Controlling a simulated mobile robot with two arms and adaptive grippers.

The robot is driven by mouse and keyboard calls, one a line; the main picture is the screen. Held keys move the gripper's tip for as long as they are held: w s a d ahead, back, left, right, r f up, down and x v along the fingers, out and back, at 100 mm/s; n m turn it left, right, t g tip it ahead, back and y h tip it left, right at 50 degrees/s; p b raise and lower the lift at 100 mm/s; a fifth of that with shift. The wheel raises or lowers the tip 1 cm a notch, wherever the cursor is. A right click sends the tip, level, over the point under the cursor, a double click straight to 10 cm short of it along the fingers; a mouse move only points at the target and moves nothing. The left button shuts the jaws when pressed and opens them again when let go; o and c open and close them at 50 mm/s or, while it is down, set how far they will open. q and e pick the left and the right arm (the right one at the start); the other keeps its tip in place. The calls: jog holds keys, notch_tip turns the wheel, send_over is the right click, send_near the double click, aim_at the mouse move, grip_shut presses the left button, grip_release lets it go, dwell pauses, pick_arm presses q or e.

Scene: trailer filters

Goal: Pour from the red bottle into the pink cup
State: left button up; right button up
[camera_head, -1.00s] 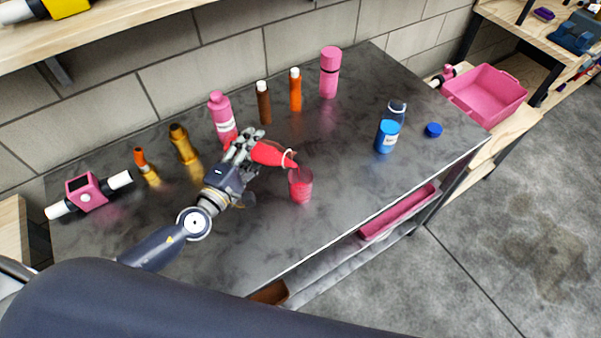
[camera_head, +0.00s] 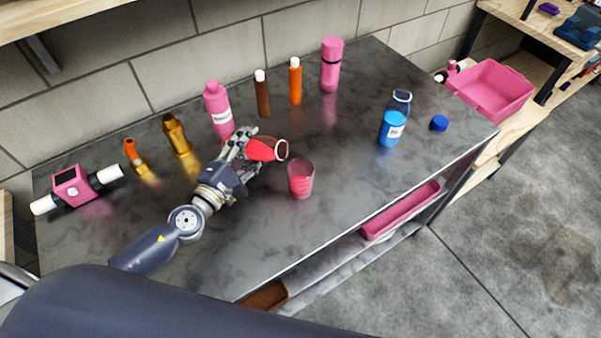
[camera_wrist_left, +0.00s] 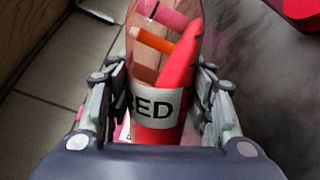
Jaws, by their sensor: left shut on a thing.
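My left gripper (camera_head: 240,150) is shut on the red bottle (camera_head: 262,150) and holds it above the table. In the head view the bottle lies nearly level, its open mouth to the right, above and slightly left of the pink cup (camera_head: 301,187). The cup stands upright on the table and has red contents. In the left wrist view, the clear bottle with its "RED" label (camera_wrist_left: 155,104) sits between both fingers of the gripper, with red liquid slanting inside. My right gripper is not in view.
A pink bottle (camera_head: 217,108), brown bottle (camera_head: 262,95), orange bottle (camera_head: 295,82) and pink flask (camera_head: 331,66) stand behind. A blue bottle (camera_head: 391,128) and blue cap (camera_head: 439,123) are at right. The tabletop (camera_head: 345,170) between cup and blue bottle is clear.

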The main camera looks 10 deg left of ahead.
aim_at(254, 144)
pick_arm(q)
jog(key=shift+d+f+n+b, duration=0.15)
jog(key=shift+f+n+b, duration=0.15)
jog(key=shift+b, duration=0.15)
jog(key=shift+s+d+f+n+b, duration=0.15)
jog(key=shift+d+f+n+b, duration=0.15)
jog(key=shift+f+n+b, duration=0.55)
jog(key=shift+d+r+n+p, duration=0.3)
jog(key=shift+r+n+p, duration=0.05)
jog(key=shift+r+n, duration=0.3)
jog(key=shift+s+d+r+n, duration=0.1)
jog(key=shift+d+n, duration=0.15)
jog(key=shift+n, duration=0.35)
jog(key=shift+s+d+r+n, duration=0.1)
jog(key=shift+d+n, duration=0.1)
jog(key=shift+n, duration=0.4)
jog(key=shift+a+n+h+b, duration=0.1)
jog(key=shift+n+h+b, duration=0.45)
jog(key=shift+n, duration=0.65)
jog(key=shift+w+f+n+b, duration=0.1)
jog(key=shift+n+b, duration=0.4)
jog(key=shift+n, duration=0.6)
jog(key=shift+d+f+n+t+b, duration=0.1)
jog(key=shift+d+n+t+b, duration=0.15)
jog(key=shift+n, duration=0.75)
jog(key=shift+r+p, duration=0.35)
jog(key=shift+r, duration=0.1)
notch_tip(254, 144, up, 4)
jog(key=p, duration=0.4)
jog(key=shift+r, duration=0.15)
